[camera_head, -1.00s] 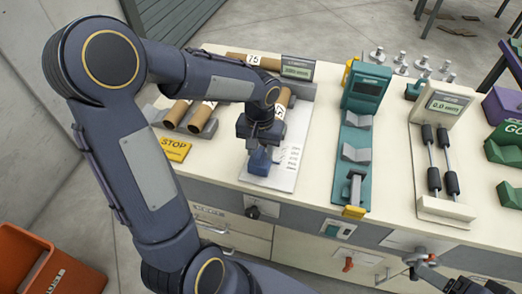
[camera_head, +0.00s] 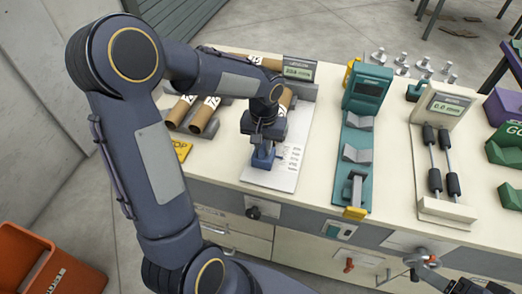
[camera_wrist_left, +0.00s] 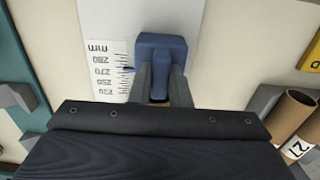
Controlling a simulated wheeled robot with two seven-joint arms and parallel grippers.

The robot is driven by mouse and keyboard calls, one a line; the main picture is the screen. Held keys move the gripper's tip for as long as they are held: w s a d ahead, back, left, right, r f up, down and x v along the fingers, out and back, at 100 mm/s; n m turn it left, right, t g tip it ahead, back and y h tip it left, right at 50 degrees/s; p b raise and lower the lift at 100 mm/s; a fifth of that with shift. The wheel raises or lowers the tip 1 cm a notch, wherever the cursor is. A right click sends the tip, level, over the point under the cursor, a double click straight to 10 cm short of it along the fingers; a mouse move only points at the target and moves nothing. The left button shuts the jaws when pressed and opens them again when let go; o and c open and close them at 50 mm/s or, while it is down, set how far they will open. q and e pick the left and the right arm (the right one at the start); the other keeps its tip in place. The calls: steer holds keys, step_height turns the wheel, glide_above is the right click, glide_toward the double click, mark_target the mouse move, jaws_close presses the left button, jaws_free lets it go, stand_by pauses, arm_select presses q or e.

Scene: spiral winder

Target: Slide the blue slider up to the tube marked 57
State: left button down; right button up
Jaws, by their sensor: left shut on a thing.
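The blue slider (camera_head: 263,158) stands on a white board with a printed scale (camera_head: 290,158) near the front of the bench. My left gripper (camera_head: 262,146) is over it and shut on it. In the left wrist view the slider (camera_wrist_left: 161,55) sits between the fingers, beside millimetre marks (camera_wrist_left: 103,72). A brown cardboard tube (camera_head: 285,97) lies at the far end of the board, partly hidden behind my left wrist; its number cannot be read.
Other labelled tubes (camera_head: 203,115) lie left of the board. A small display (camera_head: 298,70) stands behind. A yellow stop sign (camera_head: 182,150) is partly covered by my left arm. A teal fixture (camera_head: 357,145) stands right of the board, with bare bench between them.

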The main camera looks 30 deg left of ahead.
mark_target(264, 144)
arm_select(q)
steer(key=shift+w+a, duration=0.1)
steer(key=shift+w, duration=0.3)
steer(key=shift+s, duration=0.1)
steer(key=c, duration=1.4)
jaws_free()
steer(key=shift+o, duration=0.2)
step_height(264, 144, up, 8)
steer(key=shift+f, duration=0.1)
steer(key=shift+c, duration=0.5)
